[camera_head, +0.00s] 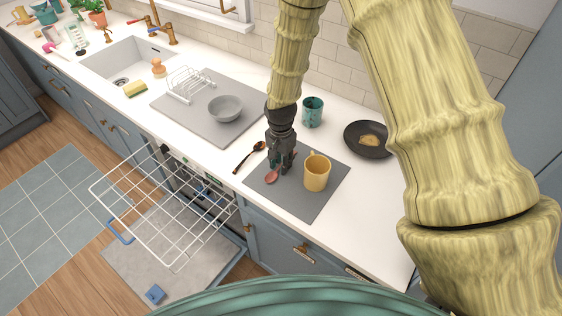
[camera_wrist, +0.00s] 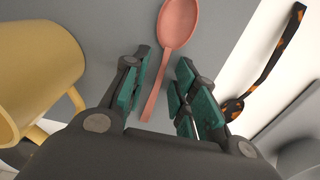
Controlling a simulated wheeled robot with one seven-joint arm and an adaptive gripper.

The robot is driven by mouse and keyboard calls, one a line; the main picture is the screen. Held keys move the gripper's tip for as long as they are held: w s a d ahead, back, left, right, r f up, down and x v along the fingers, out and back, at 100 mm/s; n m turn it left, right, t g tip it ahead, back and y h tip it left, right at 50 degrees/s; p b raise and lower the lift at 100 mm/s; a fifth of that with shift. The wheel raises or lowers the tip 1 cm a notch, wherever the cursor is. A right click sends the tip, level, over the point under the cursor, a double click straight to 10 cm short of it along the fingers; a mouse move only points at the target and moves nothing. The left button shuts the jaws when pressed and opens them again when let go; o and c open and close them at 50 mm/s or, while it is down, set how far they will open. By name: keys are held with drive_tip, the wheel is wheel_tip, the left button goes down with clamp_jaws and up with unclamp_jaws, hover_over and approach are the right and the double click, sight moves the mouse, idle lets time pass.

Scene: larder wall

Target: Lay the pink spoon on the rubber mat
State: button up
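The pink spoon (camera_head: 270,176) lies on the smaller dark grey mat (camera_head: 308,205). In the wrist view, the spoon (camera_wrist: 179,22) has its bowl toward the top and its handle running down between my fingers. My gripper (camera_head: 280,167) is over the mat's left part, close to the spoon. In the wrist view my gripper (camera_wrist: 164,62) is open, with gaps between its teal pads and the handle. A larger grey mat (camera_head: 205,127) lies farther left along the counter. I cannot tell which mat is the rubber one.
A yellow mug (camera_head: 317,172) stands close right of my gripper. A dark spoon (camera_head: 249,157) lies left. A teal cup (camera_head: 312,111) and dark pan (camera_head: 368,139) stand behind. The larger mat bears a grey bowl (camera_head: 225,108) and wire rack (camera_head: 190,84). The dishwasher rack (camera_head: 165,205) is out.

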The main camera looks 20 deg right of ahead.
wheel_tip(320, 180, up, 12)
drive_tip(key=b, duration=0.4)
drive_tip(key=shift+r+b, duration=0.15)
drive_tip(key=shift+b, duration=0.2)
idle(0.5)
